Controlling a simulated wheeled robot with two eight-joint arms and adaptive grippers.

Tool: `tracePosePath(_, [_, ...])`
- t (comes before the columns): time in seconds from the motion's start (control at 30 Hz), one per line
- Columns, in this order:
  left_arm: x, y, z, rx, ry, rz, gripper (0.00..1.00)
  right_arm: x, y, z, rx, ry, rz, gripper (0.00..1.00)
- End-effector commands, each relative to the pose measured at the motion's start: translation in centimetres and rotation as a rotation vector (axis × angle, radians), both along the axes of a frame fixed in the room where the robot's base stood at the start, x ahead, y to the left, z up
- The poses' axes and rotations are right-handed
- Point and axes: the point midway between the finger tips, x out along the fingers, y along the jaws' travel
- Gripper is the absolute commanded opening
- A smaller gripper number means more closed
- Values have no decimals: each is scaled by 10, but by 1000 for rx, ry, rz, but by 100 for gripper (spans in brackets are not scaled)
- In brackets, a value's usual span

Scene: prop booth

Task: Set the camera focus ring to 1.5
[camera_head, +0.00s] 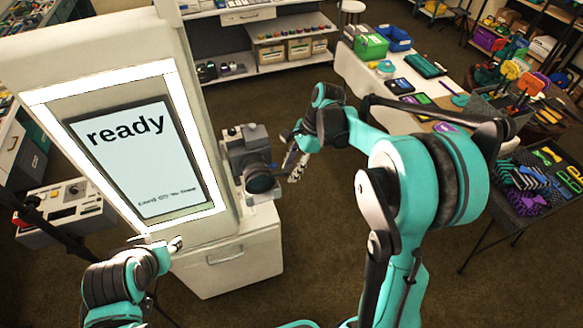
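The camera (248,152) is a grey body with a dark lens facing toward me, mounted at the right side of the white booth. Its focus ring (260,179) is around the dark lens barrel; its markings are too small to read. My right gripper (294,165) is just right of the lens, its fingers pointing down and left; I cannot tell if it touches the ring or how far its fingers are apart. My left gripper (160,242) is low in front of the booth, away from the camera, small and partly hidden by its arm.
The white booth (100,55) has a lit screen (140,150) reading "ready" and a drawer cabinet (232,262) below. A control box (62,212) stands at left. A white table (365,80) with props and a dark table (535,180) are at right. Carpet between is clear.

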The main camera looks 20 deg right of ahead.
Motion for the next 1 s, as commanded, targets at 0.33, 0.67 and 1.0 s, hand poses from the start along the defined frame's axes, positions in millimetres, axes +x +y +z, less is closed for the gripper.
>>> tracePosePath(0.33, [0, 0, 0, 0, 0, 0, 40, 0, -18, 41, 1, 0, -2, 34])
tracePosePath(0.67, [0, 0, 0, 0, 0, 0, 40, 1, -44, 99, 2, 1, -3, 34])
tracePosePath(1.0, [0, 0, 0, 0, 0, 0, 40, 2, -49, 111, 2, 1, -2, 34])
